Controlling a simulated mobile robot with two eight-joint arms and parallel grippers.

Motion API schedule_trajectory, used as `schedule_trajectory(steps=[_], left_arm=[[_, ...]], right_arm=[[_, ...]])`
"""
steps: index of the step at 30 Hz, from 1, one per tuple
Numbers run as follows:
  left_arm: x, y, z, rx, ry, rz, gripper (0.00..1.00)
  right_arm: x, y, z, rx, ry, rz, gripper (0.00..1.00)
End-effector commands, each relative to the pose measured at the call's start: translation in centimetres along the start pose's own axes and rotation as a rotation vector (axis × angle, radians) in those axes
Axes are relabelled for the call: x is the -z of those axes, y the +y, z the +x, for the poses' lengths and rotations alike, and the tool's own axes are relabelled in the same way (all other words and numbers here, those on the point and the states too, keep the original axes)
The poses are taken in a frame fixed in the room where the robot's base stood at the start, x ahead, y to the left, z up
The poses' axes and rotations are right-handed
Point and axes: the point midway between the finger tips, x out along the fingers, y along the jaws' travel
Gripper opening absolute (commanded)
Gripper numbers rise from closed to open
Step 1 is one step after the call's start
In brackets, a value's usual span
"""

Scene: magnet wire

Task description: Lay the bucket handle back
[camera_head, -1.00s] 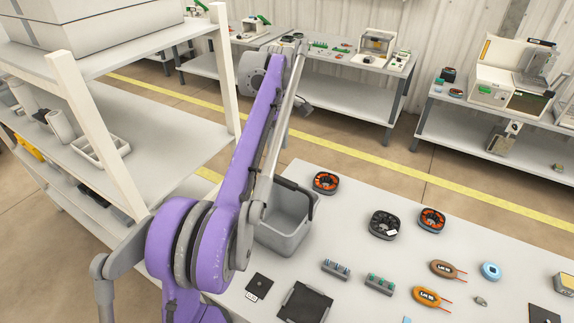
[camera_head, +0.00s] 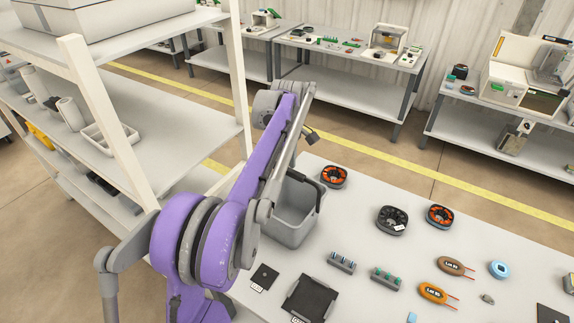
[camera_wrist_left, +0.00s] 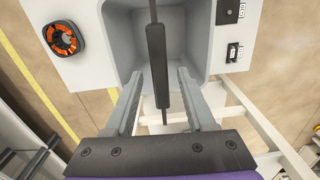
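The grey bucket (camera_head: 292,218) stands upright at the table's left end. Its handle shows as a dark bar (camera_head: 321,196) along the right side of the rim in the head view. In the left wrist view the handle's thick black grip (camera_wrist_left: 157,50) runs lengthwise between the fingers, over the bucket's interior and near rim (camera_wrist_left: 118,60). My left gripper (camera_wrist_left: 159,74) is open, with its two grey fingers spread either side of the grip and a visible gap on both sides. In the head view my purple arm hides the fingers. My right gripper is out of view.
An orange-wound stator (camera_head: 333,177) lies right of the bucket, with a dark stator (camera_head: 392,220) farther right. A black square tray (camera_head: 309,297) and small connector blocks (camera_head: 342,262) lie in front. A cream shelf unit (camera_head: 120,130) stands close on the left.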

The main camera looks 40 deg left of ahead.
Motion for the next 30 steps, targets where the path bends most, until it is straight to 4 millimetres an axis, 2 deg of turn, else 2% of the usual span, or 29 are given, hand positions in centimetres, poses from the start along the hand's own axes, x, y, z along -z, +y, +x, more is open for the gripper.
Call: schedule_trajectory(steps=[1,9,30], left_arm=[[0.0,0.0,-0.01,0.0,0.0,0.0,0.48],[0.01,0.0,-0.02,0.0,0.0,0.0,0.0],[0.02,-0.01,-0.03,0.0,0.0,0.0,0.0]], right_arm=[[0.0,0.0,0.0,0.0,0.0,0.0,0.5],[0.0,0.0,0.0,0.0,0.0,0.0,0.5],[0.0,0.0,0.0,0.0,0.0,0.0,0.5]])
